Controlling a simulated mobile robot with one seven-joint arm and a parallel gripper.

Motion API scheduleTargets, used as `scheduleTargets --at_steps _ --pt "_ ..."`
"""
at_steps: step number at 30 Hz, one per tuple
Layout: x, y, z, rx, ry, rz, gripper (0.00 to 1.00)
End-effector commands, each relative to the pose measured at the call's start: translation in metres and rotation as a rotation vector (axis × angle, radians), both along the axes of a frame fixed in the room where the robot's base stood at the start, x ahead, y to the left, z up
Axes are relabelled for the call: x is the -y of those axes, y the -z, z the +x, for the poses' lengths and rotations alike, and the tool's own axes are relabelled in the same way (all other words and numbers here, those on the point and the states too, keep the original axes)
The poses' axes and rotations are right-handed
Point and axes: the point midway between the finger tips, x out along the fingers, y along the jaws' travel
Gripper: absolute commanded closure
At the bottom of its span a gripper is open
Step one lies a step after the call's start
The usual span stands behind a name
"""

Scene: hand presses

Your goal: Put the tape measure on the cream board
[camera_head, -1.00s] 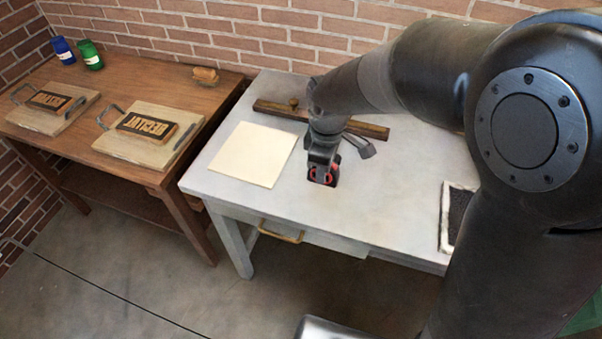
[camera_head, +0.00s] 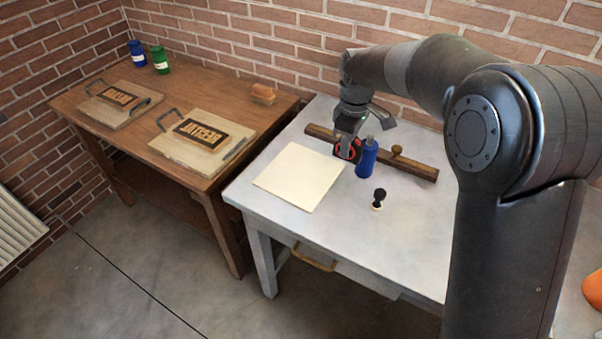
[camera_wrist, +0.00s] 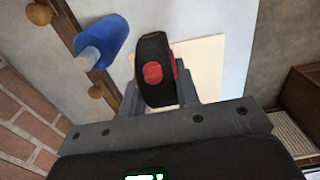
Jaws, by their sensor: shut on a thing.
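The tape measure (camera_head: 346,151), black with red parts, is held in my gripper (camera_head: 349,142) above the grey table. In the wrist view the tape measure (camera_wrist: 153,72) sits between the fingers of my gripper (camera_wrist: 158,97), which is shut on it. The cream board (camera_head: 300,179) lies flat and bare on the table, just left of the tape measure in the head view. In the wrist view the board (camera_wrist: 206,62) shows behind and to the right of the tape measure, partly hidden by it. The gap between tape measure and table is hard to judge.
A blue bottle (camera_head: 368,160) stands close to the right of my gripper. A wooden bar with knobs (camera_head: 412,168) lies behind it, and a small dark stamp (camera_head: 379,198) stands in front. A brown table (camera_head: 185,107) with two hand presses adjoins at left.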

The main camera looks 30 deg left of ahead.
Motion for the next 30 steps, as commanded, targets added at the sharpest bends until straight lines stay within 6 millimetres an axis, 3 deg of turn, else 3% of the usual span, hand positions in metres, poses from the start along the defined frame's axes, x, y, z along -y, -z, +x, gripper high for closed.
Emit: scheduleTargets --at_steps 8,15,21,30 --pt "-0.033 0.011 0.004 -0.002 -0.002 0.001 1.0" --pt "-0.086 0.044 -0.01 -0.003 -0.004 0.001 1.0" --pt "-0.12 0.065 -0.017 -0.002 -0.001 0.001 1.0" --pt "-0.129 0.084 -0.019 -0.002 0.001 0.001 1.0"
